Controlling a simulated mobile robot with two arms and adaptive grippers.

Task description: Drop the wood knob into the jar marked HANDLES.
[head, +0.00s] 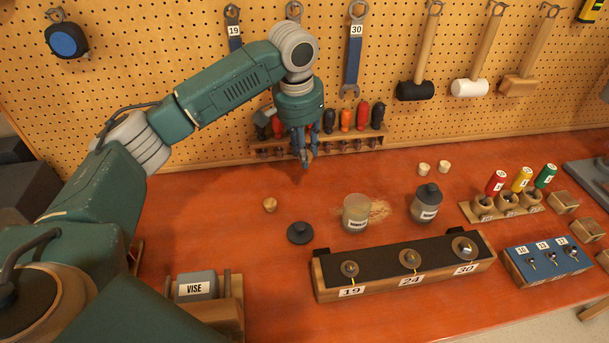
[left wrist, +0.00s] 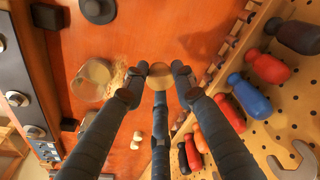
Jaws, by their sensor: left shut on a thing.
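My left gripper (head: 305,160) is above the back of the red bench, in front of the screwdriver rack. Its fingers are shut on a round tan wood knob (left wrist: 159,76), seen between the fingertips in the left wrist view. An open glass jar (head: 356,213) stands to the right and nearer the front; it also shows in the left wrist view (left wrist: 91,80). A second jar (head: 425,204), with a dark lid on, stands further right. Both jars carry small white labels that I cannot read. A loose dark lid (head: 300,233) lies left of the open jar. My right gripper is not in view.
Sawdust (head: 379,210) lies beside the open jar. A long block (head: 400,282) marked 19, 24, 30 stands in front. The screwdriver rack (head: 342,138) is behind.

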